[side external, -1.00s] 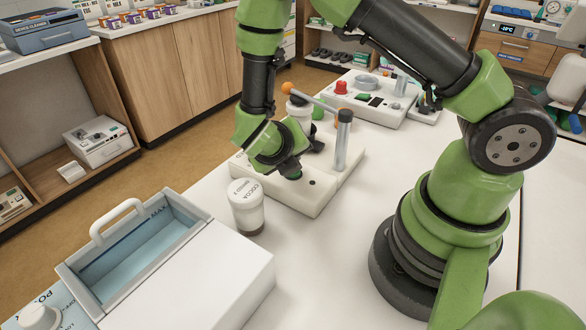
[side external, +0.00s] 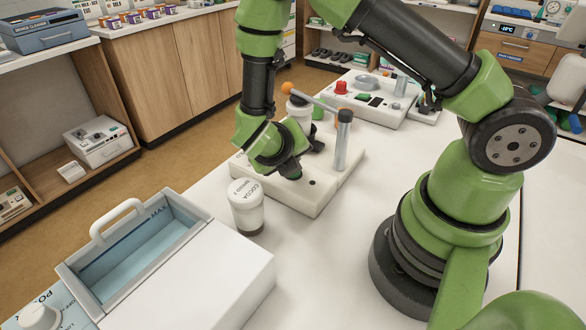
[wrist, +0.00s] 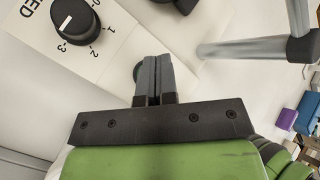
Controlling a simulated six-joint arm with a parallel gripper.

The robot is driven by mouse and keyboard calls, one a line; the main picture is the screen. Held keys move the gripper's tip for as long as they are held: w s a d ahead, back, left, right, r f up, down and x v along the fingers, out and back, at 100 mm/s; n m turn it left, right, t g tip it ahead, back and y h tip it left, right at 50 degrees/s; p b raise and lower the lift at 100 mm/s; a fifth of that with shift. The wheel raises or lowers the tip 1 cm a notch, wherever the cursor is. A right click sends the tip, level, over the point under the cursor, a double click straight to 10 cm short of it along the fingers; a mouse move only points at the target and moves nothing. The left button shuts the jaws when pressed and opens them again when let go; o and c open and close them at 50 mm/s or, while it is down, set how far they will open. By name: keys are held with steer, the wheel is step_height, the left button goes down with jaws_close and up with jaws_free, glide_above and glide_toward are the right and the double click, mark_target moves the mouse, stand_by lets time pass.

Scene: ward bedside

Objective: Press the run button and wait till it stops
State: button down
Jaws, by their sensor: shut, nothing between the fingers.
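A white machine (side external: 314,200) stands on the table, with a metal post at its right side. A small green button shows partly at my fingertips in the wrist view (wrist: 138,71), mostly hidden by the fingers. My gripper (side external: 293,174) is shut and empty, pointing down at the machine's top by this button. In the wrist view its closed fingers (wrist: 156,66) overlap the button's edge; I cannot tell whether the button is pressed in. A black speed dial (wrist: 75,18) with numbers sits to the left of the fingers.
A white cup labelled cocoa (side external: 247,207) stands close beside the machine. A second device with a red knob (side external: 341,87) is behind. An open box with a handle (side external: 185,262) is front left.

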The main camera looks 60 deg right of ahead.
steer(key=shift+f, duration=0.35)
